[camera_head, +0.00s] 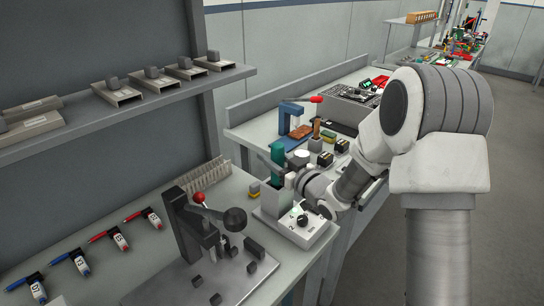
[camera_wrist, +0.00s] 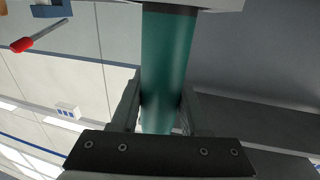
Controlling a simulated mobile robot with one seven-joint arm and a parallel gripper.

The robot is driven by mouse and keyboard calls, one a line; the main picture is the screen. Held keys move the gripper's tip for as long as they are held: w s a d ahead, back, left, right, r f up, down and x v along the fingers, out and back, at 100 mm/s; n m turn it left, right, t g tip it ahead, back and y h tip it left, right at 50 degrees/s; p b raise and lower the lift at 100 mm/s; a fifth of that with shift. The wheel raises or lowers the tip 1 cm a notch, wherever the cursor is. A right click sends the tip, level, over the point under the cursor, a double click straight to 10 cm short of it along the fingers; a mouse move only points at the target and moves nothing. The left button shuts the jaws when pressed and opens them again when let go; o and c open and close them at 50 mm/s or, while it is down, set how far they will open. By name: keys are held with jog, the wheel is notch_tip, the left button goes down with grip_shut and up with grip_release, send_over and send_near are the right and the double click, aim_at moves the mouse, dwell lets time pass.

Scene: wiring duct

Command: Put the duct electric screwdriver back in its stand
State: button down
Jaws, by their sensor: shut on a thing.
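The electric screwdriver (camera_head: 277,153) shows as an upright green body in the head view. In the wrist view its teal cylinder (camera_wrist: 168,60) runs between the two fingers. My gripper (camera_wrist: 163,108) is shut on it. In the head view my gripper (camera_head: 289,179) reaches it from the right.
A lever press with a red knob (camera_head: 198,198) stands on the bench to the left. Several red and blue marked tools (camera_head: 112,238) lie at the far left. A blue clamp-like fixture (camera_head: 292,113) and small blocks stand behind. A shelf (camera_head: 140,97) hangs at upper left.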

jog(key=shift+f, duration=0.1)
jog(key=shift+c, duration=1.6)
grip_release()
jog(key=shift+f, duration=0.1)
jog(key=v, duration=1.7)
jog(key=shift+s+b, duration=0.2)
jog(key=shift+b, duration=0.1)
jog(key=shift+d, duration=0.15)
